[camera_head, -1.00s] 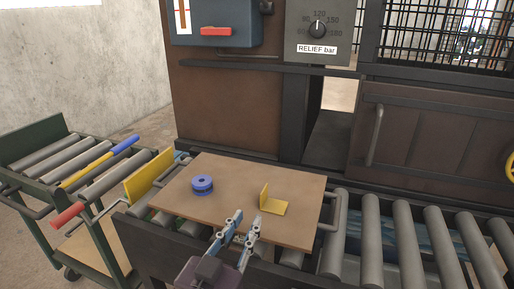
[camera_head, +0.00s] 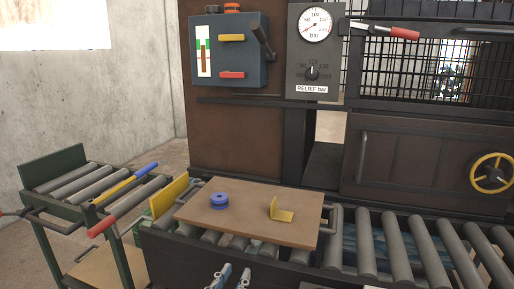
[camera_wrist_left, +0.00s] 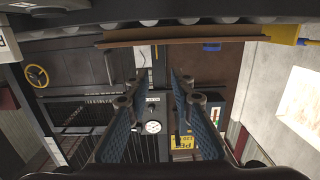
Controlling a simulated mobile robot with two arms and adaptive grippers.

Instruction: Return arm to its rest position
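My left gripper (camera_head: 230,277) shows at the bottom edge of the head view, in front of the roller conveyor. Its two blue-padded fingers stand apart with nothing between them. In the left wrist view the same fingers (camera_wrist_left: 153,105) are spread, with only the machine behind them. The gripper is apart from the brown board (camera_head: 250,232), which lies on the rollers. My right gripper is not seen.
A blue ring-shaped part (camera_head: 219,201) and a yellow angle bracket (camera_head: 281,214) rest on the board. A green roller cart (camera_head: 55,165) stands at left. Behind are a blue-grey control box (camera_head: 228,52), a pressure gauge (camera_head: 314,25) and a yellow handwheel (camera_head: 492,173).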

